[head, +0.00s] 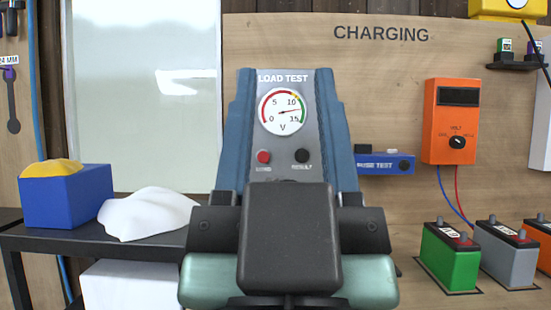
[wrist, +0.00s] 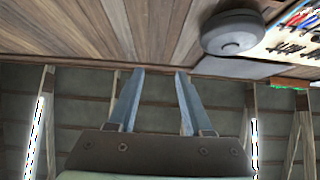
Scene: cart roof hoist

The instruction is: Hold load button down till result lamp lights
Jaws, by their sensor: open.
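The grey load test panel (head: 285,140) stands in the head view, seen between the blue fingers of my gripper (head: 285,75). In the wrist view, the gripper (wrist: 160,72) is empty.
Left, a dark table (head: 60,238) holds a blue box (head: 65,203) with a yellow cloth and a white cloth (head: 147,212). Right are a blue fuse test unit (head: 375,168), an orange meter (head: 445,125), and green (head: 450,262) and grey (head: 507,262) batteries. A round ceiling fixture (wrist: 232,33) shows above.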

